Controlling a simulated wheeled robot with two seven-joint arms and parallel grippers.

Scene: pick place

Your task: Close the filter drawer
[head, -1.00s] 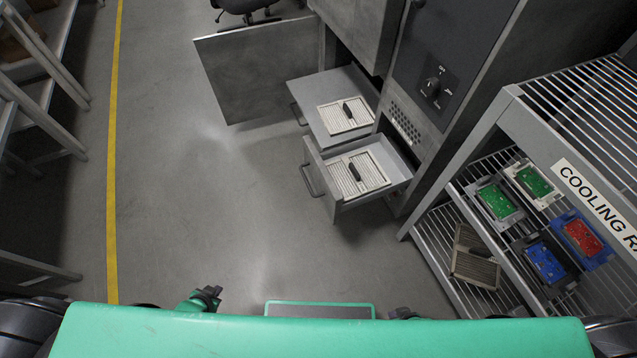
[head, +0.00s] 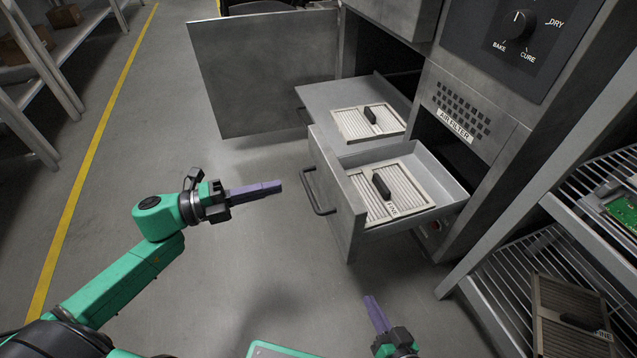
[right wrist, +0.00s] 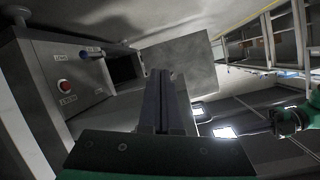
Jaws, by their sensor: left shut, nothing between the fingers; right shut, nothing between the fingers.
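The filter drawer (head: 348,213) is pulled out of the grey cabinet, with a dark bar handle (head: 317,194) on its front. A pleated filter (head: 411,187) with a black grip lies inside it. My left gripper (head: 281,186) is shut and empty, pointing right, left of the drawer handle and apart from it in the head view. My right gripper (head: 370,300) is shut and empty, below the drawer in the head view, apart from it. Its closed fingers also show in the right wrist view (right wrist: 165,85).
A flat grey panel (head: 325,95) with another filter (head: 352,125) juts out behind the drawer. An open cabinet door (head: 260,75) stands at the back. A wire cooling rack (head: 500,275) with a filter (head: 565,320) is at right.

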